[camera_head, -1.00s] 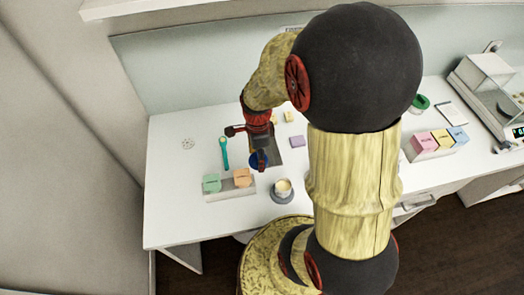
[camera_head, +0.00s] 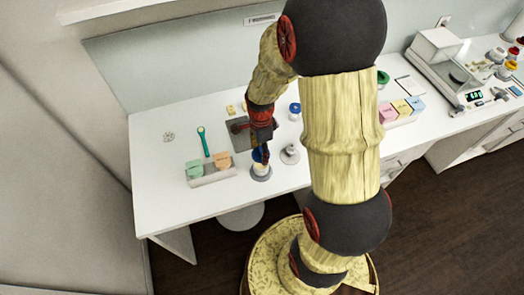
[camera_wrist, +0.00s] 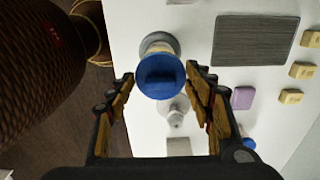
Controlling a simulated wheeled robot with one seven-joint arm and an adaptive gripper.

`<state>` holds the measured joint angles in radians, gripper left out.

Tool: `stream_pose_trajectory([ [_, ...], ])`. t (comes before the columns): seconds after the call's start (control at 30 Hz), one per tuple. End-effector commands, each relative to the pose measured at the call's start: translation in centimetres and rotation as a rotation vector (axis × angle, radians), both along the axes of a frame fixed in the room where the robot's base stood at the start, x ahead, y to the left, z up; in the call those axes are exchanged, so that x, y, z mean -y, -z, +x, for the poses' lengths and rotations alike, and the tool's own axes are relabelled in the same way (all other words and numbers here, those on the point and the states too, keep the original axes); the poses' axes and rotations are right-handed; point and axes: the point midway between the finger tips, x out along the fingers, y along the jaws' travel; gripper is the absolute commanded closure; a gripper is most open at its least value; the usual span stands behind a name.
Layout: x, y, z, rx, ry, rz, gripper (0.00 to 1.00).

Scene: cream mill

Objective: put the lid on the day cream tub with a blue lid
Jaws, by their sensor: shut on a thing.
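My gripper (camera_wrist: 160,75) is shut on the blue lid (camera_wrist: 158,77), which fills the space between its fingertips in the wrist view. In the head view the blue lid (camera_head: 258,155) is at the gripper's lower end, directly above the pale cream tub (camera_head: 261,169). The tub stands on a round grey base (camera_wrist: 160,42), which shows partly behind the lid in the wrist view. The lid hides the tub's opening. I cannot tell whether the lid touches the rim or is a little above it.
A grey stand with a knob (camera_head: 290,154) is close on the right. A blue-topped white jar (camera_head: 295,111) stands behind it. A rack with green and orange blocks (camera_head: 212,178) is on the left. A grey mat (camera_wrist: 255,40) lies behind the tub. The table's left part is mostly clear.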

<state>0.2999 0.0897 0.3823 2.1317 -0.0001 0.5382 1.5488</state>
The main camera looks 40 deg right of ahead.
Motion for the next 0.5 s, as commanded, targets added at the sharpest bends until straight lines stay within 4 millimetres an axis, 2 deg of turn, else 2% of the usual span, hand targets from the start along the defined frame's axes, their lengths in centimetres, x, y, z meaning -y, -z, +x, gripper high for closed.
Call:
stream_pose_trajectory([
  [0.5,0.0,4.3,0.0,0.0,0.001,0.0,0.58],
])
